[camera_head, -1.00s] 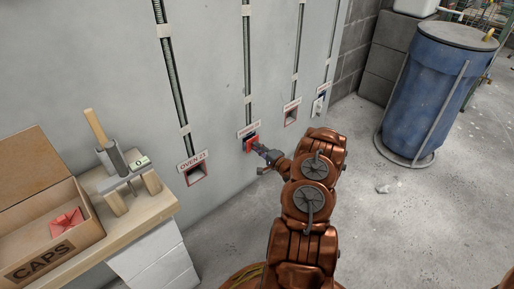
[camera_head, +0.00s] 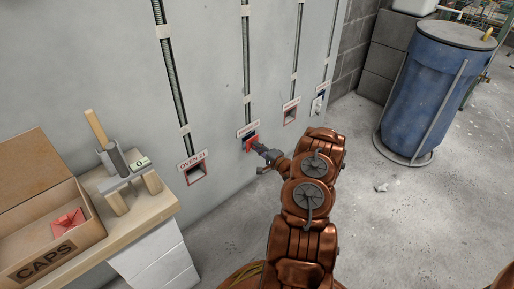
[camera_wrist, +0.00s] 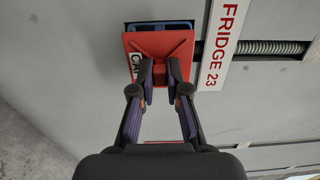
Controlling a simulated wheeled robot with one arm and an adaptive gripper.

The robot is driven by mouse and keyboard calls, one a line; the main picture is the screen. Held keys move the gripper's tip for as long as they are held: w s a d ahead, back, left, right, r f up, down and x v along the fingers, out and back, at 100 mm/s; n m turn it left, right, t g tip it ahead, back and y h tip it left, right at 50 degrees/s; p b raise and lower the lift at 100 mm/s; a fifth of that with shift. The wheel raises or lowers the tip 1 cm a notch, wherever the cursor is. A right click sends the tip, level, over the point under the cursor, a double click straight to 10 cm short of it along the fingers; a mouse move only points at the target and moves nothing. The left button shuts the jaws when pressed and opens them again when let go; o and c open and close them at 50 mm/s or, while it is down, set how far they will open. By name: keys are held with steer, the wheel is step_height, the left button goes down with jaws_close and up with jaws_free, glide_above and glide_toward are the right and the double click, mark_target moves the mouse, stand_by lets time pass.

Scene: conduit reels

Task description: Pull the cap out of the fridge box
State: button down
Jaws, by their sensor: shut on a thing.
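The red cap (camera_wrist: 150,44), a square plate with a raised cross-shaped grip, is at the wall box labelled FRIDGE 23 (camera_wrist: 223,46). My gripper (camera_wrist: 161,73) is shut on the cap's grip. The blue box (camera_wrist: 178,26) shows as a strip along the cap's top edge, with a dark gap beside it. The cap hides the rest of the opening, so I cannot tell how far it is out. In the head view, the red cap (camera_head: 252,144) is at the wall, my gripper (camera_head: 262,151) in front of it.
The OVEN 21 box (camera_head: 195,174) on the left is open and uncapped. Two more wall boxes are to the right. A CAPS carton (camera_head: 45,262) with a red cap inside stands on a bench (camera_head: 155,210) at left.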

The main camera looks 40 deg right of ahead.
steer(key=shift+s, duration=0.15)
steer(key=shift+s+p, duration=1.35)
steer(key=shift+s, duration=0.8)
steer(key=shift+s+a, duration=0.1)
steer(key=shift+s, duration=0.05)
